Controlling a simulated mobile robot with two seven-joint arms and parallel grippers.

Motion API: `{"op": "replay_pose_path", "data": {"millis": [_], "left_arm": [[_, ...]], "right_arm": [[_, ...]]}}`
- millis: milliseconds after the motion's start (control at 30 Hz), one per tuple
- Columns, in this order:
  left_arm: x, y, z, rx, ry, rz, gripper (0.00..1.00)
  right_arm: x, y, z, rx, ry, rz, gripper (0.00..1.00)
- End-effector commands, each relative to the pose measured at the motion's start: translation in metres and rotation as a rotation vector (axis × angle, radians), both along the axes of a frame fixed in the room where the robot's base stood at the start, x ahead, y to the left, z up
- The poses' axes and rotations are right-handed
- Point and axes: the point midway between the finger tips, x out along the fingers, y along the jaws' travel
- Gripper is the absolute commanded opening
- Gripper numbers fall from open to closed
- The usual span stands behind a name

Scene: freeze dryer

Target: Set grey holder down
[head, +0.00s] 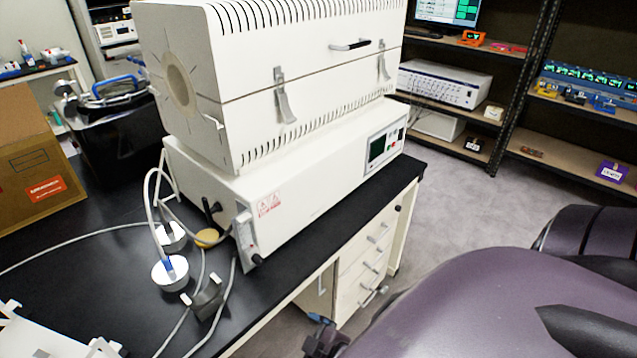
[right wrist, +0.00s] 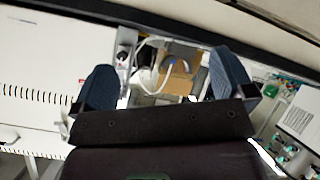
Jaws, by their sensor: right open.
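The grey holder (head: 208,297) is a small bracket with upright prongs. It rests on the black table near its front edge, with nothing gripping it. It stands just right of a white round piece (head: 170,273) with a blue fitting and a pale hose. My right gripper (head: 325,338) is in front of the table edge, to the right of the holder and apart from it. In the right wrist view, the right gripper (right wrist: 164,80) has its two blue-padded fingers wide apart, with nothing between them. I cannot make out the holder in that view. My left gripper is not in view.
A large white furnace-like machine (head: 300,195) fills the table's middle and right. Another white-and-grey piece (head: 170,237) and a yellowish disc (head: 207,238) lie beside it. Cables cross the black table (head: 100,270). A cardboard box (head: 35,170) stands at left; a white object (head: 45,335) sits bottom left.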

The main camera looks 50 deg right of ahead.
Motion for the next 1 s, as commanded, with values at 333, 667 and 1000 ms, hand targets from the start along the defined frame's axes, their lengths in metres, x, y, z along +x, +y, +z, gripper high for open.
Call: {"op": "replay_pose_path", "data": {"millis": [333,667,1000], "left_arm": [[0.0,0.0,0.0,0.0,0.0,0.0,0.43],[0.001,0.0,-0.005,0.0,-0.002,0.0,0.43],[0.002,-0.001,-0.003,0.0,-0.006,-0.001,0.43]], "right_arm": [[-0.021,-0.016,0.0,0.319,0.002,-0.22,1.0],[-0.02,-0.015,-0.003,0.321,-0.001,-0.219,1.0],[-0.019,-0.015,-0.003,0.319,-0.004,-0.218,1.0]]}}
